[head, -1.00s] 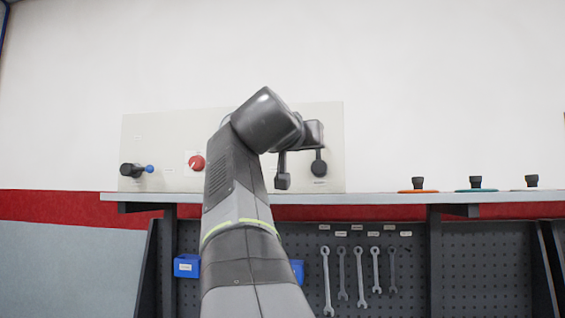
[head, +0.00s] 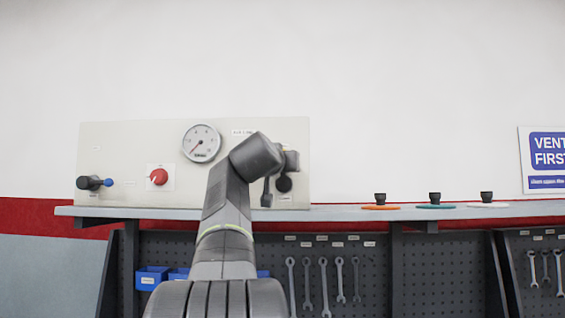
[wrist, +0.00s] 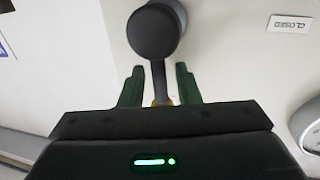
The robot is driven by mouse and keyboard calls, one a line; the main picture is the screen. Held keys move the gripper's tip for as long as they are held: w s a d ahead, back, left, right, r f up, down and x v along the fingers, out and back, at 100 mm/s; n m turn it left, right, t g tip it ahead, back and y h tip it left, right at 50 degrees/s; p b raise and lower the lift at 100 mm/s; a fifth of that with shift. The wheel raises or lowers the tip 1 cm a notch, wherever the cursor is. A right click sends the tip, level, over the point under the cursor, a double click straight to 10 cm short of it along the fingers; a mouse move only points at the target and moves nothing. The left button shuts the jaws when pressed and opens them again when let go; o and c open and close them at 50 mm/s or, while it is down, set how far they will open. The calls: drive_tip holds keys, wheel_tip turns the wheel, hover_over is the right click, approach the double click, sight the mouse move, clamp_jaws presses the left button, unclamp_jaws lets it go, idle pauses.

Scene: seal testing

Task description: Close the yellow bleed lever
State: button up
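The bleed lever shows in the wrist view as a dark round hub (wrist: 154,33) with a thin grey bar. A small yellow part (wrist: 162,102) shows low on the bar, mostly hidden by the gripper body. My gripper (wrist: 158,82) has its two green fingers on either side of the bar, with gaps showing on both sides, so it is open around the lever and not clamped. In the head view my gripper (head: 275,184) is at the right end of the light panel (head: 120,145), in front of the hub; the yellow part cannot be made out there.
A "CLOSED" label (wrist: 289,24) and part of a gauge are near the gripper in the wrist view. The panel also bears the gauge (head: 201,143), a red knob (head: 158,177) and a dark, blue-tipped fitting (head: 94,183). A shelf (head: 340,214) runs below, with several coloured discs right.

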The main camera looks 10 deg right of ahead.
drive_tip(key=shift+w, duration=0.1)
clamp_jaws()
drive_tip(key=shift+a+n, duration=0.1)
drive_tip(key=shift+n, duration=0.2)
drive_tip(key=n, duration=0.1)
drive_tip(key=a+n+b, duration=0.1)
drive_tip(key=shift+w+f+n+t, duration=0.1)
drive_tip(key=shift+f+n+t, duration=0.1)
drive_tip(key=shift+n+t, duration=0.15)
drive_tip(key=a+f+n, duration=0.1)
drive_tip(key=n, duration=0.2)
drive_tip(key=a+n+t+y+b, duration=0.1)
drive_tip(key=n, duration=0.3)
drive_tip(key=a+f+n+t+b, duration=0.1)
drive_tip(key=n, duration=0.3)
drive_tip(key=shift+w+f, duration=0.3)
drive_tip(key=shift+a+f+n+t+y, duration=0.1)
drive_tip(key=shift+f+n+y, duration=0.2)
drive_tip(key=shift+n, duration=0.65)
drive_tip(key=shift+d+f+n+t+y, duration=0.1)
drive_tip(key=shift+f+n+y, duration=0.2)
drive_tip(key=shift+n, duration=0.65)
drive_tip(key=shift+a+f+n+t+y, duration=0.1)
drive_tip(key=shift+f+n+y, duration=0.2)
drive_tip(key=shift+n, duration=0.65)
drive_tip(key=shift+w+f, duration=0.1)
unclamp_jaws()
